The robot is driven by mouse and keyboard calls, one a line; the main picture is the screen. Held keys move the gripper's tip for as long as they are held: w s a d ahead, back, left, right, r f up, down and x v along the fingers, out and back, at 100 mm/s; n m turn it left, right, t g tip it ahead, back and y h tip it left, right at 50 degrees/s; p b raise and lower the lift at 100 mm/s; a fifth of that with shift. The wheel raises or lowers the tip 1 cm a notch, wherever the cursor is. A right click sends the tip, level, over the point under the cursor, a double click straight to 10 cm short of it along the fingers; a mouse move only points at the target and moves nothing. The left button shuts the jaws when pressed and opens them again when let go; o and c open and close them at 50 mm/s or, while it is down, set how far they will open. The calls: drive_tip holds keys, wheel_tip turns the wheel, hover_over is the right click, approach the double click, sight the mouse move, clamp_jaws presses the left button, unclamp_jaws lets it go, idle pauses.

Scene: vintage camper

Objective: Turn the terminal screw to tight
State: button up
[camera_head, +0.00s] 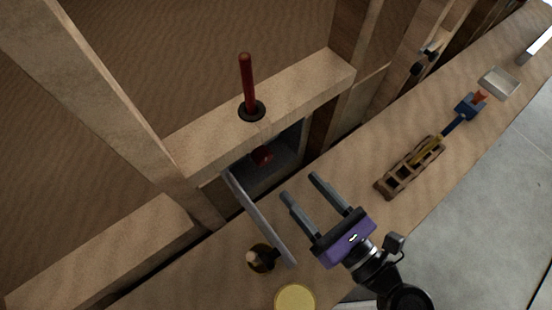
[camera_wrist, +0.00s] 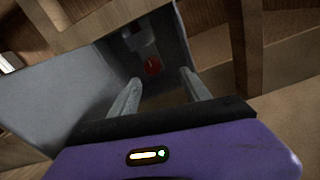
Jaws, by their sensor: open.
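A small round red knob (camera_head: 262,156), which looks like the terminal screw, sits inside a grey recessed box (camera_head: 285,150) below a wooden beam. In the wrist view the red knob (camera_wrist: 152,66) shows at the back of the box, between and beyond my fingertips. A grey part (camera_wrist: 140,38) is beside it. I cannot tell how tight the screw is. My purple gripper (camera_head: 301,187) is open and empty, in front of the box and apart from the knob. Its two fingers also show in the wrist view (camera_wrist: 160,78), pointing into the box.
The grey box door (camera_head: 258,215) stands open to the left of my gripper. A red rod (camera_head: 246,85) stands on the beam. A dark round item (camera_head: 262,258) and a yellow disc (camera_head: 295,298) are nearby. A slotted wooden rack (camera_head: 410,168) lies on the bench to the right.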

sight(266, 161)
drive_tip(key=w+a+n+p, duration=0.1)
drive_tip(key=w+a+n, duration=0.1)
drive_tip(key=w+a, duration=0.1)
drive_tip(key=w+a+n+y+p, duration=0.1)
drive_tip(key=w+a+n, duration=0.1)
drive_tip(key=w+a, duration=0.1)
drive_tip(key=shift+w+a+r+n+p, duration=0.1)
drive_tip(key=shift+w+a+n+p, duration=0.25)
drive_tip(key=shift+w+n, duration=0.05)
drive_tip(key=shift+x, duration=0.8)
clamp_jaws()
